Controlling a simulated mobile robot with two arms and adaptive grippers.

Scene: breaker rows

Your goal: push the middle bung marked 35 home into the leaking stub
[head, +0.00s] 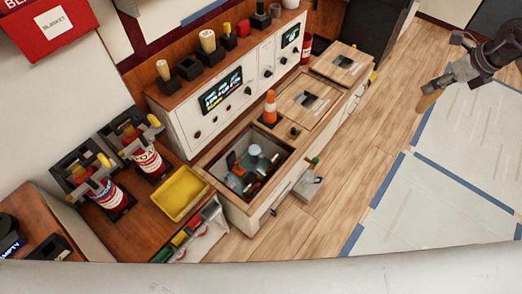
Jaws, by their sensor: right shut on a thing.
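My right gripper (440,84) is at the upper right, shut on a tan wooden bung (428,102) that points down and to the left. It is held over the pale floor, well away from the cabinets. No marking on it can be read. Two other tan bungs, a left one (163,71) and a right one (208,41), stand upright in dark holders on the console top. The open bay (283,165) in the low wooden bench holds grey-blue round parts; I cannot tell whether one is the leaking stub. My left gripper is out of view.
A small orange cone (270,107) stands beside the bay. Two red extinguishers (148,163) (110,193) and a yellow tray (180,193) are at the left. A grey box (305,187) sits by the bench front. The wooden floor (345,160) is clear.

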